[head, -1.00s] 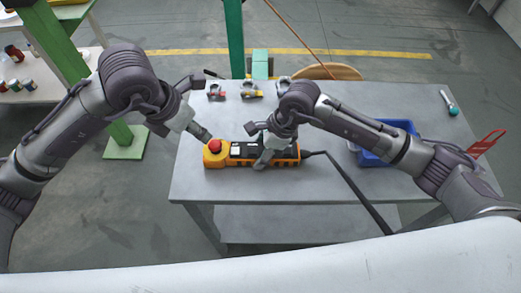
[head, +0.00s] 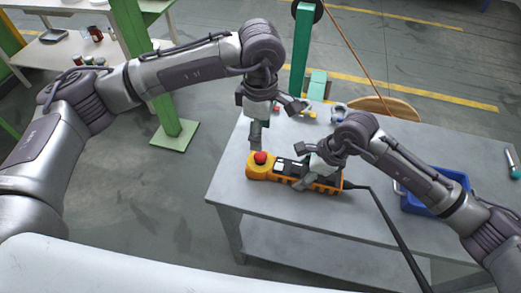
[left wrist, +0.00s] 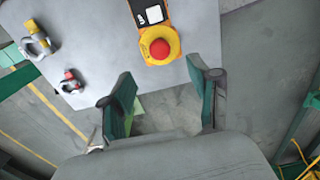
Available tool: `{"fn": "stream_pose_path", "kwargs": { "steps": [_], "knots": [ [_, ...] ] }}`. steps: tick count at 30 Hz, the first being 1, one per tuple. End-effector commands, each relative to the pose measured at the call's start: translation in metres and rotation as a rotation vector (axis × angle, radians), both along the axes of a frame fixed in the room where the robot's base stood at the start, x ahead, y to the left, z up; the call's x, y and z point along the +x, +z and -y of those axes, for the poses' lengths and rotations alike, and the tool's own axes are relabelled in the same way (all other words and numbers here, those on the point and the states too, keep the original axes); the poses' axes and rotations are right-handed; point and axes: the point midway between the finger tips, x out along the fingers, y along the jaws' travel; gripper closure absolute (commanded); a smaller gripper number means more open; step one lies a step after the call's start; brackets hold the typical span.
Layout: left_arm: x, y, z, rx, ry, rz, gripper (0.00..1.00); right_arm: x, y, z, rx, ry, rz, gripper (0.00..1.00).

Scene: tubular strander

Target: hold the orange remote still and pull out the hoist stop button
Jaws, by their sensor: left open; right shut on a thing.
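The orange remote (head: 262,172) lies on the grey table, with a black cable leaving its right end. Its red hoist stop button (head: 260,158) sits on the left end, on a yellow base. My right gripper (head: 303,178) is shut on the remote around its middle and hides part of it. My left gripper (head: 274,122) is open and empty, above the table and behind the button. In the left wrist view the red button (left wrist: 159,48) shows at the top, beyond the open fingers of the left gripper (left wrist: 165,100) and apart from them.
The grey table (head: 240,205) is clear at its front left. Shackles (head: 309,112) lie near its back edge. A blue bin (head: 436,188) stands to the right, behind my right arm. A green post (head: 301,50) rises behind the table.

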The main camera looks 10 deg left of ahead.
Motion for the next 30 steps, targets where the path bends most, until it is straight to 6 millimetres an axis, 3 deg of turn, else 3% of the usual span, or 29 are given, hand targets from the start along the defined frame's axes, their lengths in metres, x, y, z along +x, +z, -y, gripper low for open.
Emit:
{"fn": "stream_pose_path", "kwargs": {
  "steps": [6, 12, 24, 26, 30],
  "knots": [
    [-0.001, -0.045, 0.0, 0.0, 0.003, -0.003, 0.38, 0.0, 0.001, -0.001, 0.001, 0.001, 0.001, 0.98],
    [0.0, -0.072, 0.0, -0.001, 0.002, 0.0, 0.38, 0.0, 0.001, -0.001, 0.001, 0.001, 0.001, 0.98],
    [0.0, -0.08, 0.0, -0.001, 0.002, 0.001, 0.38, 0.0, 0.001, -0.001, 0.002, 0.001, 0.001, 0.98],
    [0.0, -0.08, 0.0, -0.001, 0.002, 0.001, 0.45, 0.0, 0.001, -0.001, 0.002, 0.001, 0.001, 0.98],
    [0.0, -0.08, 0.0, -0.001, 0.002, 0.001, 0.68, 0.0, 0.001, -0.001, 0.002, 0.001, 0.002, 0.98]
  ]
}}
